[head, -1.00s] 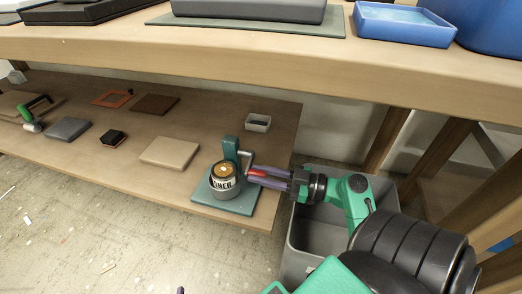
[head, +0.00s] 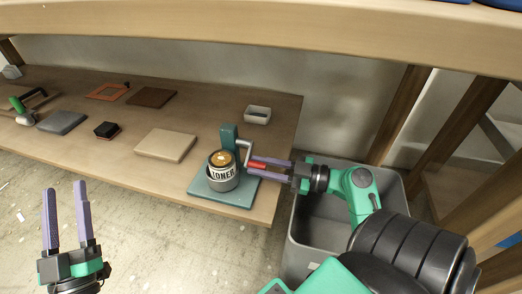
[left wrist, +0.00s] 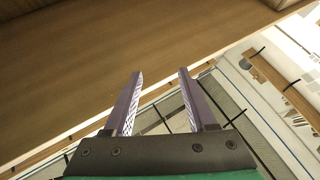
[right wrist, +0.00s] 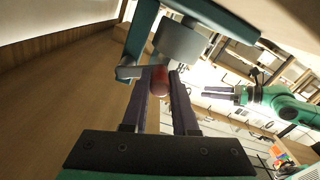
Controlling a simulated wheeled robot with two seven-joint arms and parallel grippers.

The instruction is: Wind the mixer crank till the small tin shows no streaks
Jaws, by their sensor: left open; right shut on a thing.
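The small tin (head: 222,175), labelled "TONER", stands upright in a grey cup on the mixer's teal base (head: 240,196). Its top looks orange-brown with a pale patch; streaks are too small to judge. The mixer's teal post (head: 229,138) rises behind it. The grey crank (head: 246,152) reaches right to a red handle (head: 257,164). My right gripper (head: 254,167) is shut on this red handle, which also shows between its fingers in the right wrist view (right wrist: 160,82). My left gripper (head: 66,186) is open and empty, in front of the shelf over the floor.
A grey bin (head: 303,240) stands under my right arm. On the lower shelf (head: 200,100) lie a beige slab (head: 166,145), a black-and-red block (head: 107,130), a grey pad (head: 62,122) and a small white box (head: 257,114). The upper board (head: 250,32) overhangs the back.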

